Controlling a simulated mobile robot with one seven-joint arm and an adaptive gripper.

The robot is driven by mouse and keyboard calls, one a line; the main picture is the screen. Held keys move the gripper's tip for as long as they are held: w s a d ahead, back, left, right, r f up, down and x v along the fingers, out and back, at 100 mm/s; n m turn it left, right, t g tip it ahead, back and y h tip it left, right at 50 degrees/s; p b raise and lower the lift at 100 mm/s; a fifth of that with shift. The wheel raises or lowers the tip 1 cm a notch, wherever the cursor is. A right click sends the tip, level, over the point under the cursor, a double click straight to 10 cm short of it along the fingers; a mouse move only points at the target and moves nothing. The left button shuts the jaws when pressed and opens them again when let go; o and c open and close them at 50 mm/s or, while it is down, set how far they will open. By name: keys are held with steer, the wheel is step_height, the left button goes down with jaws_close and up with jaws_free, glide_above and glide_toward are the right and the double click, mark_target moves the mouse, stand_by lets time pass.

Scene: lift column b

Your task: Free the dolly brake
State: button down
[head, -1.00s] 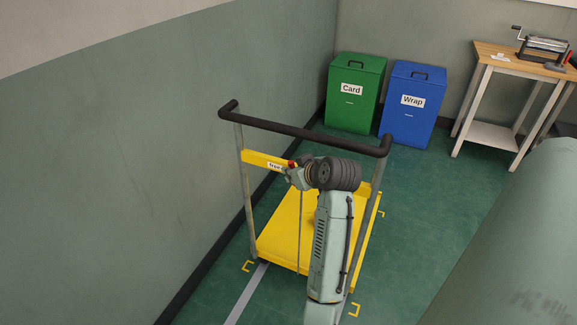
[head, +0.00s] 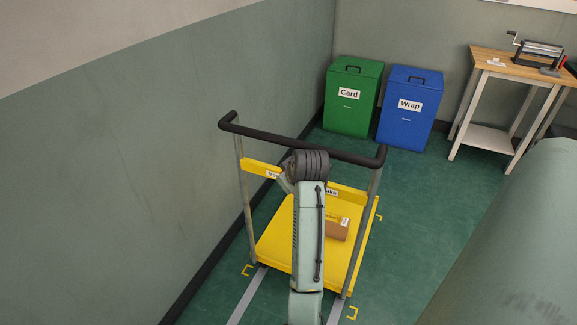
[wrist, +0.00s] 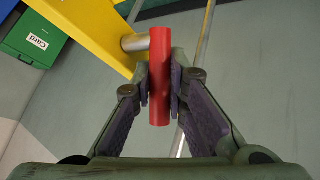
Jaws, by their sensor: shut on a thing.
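The yellow dolly (head: 274,240) stands by the left wall, with a black push handle (head: 290,142) on grey posts. Its yellow crossbar (head: 350,195) bears a partly covered "free" label (head: 272,174) at left and a partly covered label (head: 331,191), seemingly "brake", at right. In the wrist view, my gripper (wrist: 160,88) is shut on an upright red lever grip (wrist: 160,48), one finger on each side. A short metal stem (wrist: 135,43) joins the grip near the yellow bar. In the head view my arm hides the grip and gripper fingers.
A brown box (head: 337,229) lies on the dolly deck. A green "Card" bin (head: 352,112) and a blue "Wrap" bin (head: 408,125) stand behind. A wooden-topped table (head: 510,68) is at back right. Green floor is clear right of the dolly.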

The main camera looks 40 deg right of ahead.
steer(key=c, duration=1.8)
jaws_free()
steer(key=shift+c, duration=0.2)
steer(key=v, duration=1.2)
